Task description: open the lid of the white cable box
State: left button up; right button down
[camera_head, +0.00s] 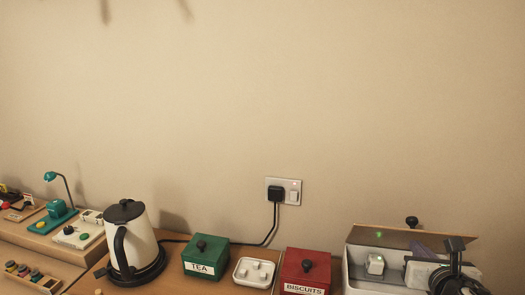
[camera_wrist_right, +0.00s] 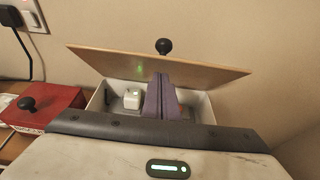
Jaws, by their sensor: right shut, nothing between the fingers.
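The white cable box (camera_head: 358,272) stands at the right end of the desk in the head view, and its rim shows in the wrist view (camera_wrist_right: 97,101). Its wooden lid (camera_head: 390,239) is raised and tilted back, with the inside of the box exposed. The lid (camera_wrist_right: 125,62) carries a black knob (camera_wrist_right: 163,46) on its far side. My right gripper (camera_wrist_right: 160,78) is shut and empty, its purple fingers over the box opening in front of the lid's underside. Whether they touch the lid I cannot tell. My left gripper is not in view.
A white plug adapter (camera_wrist_right: 132,98) with a green light sits inside the box. A red biscuits box (camera_head: 303,268), a white tray (camera_head: 253,273), a green tea box (camera_head: 205,258) and a kettle (camera_head: 130,240) stand to the left. A wall socket (camera_head: 284,191) is behind them.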

jog(key=shift+w+d, duration=0.3)
jog(key=shift+w, duration=1)
jog(key=shift+w+d, duration=0.3)
jog(key=shift+w, duration=1.05)
jog(key=shift+w+d, duration=0.3)
jog(key=shift+w, duration=1)
jog(key=s+a, duration=0.2)
jog(key=s, duration=0.6)
jog(key=shift+s, duration=0.4)
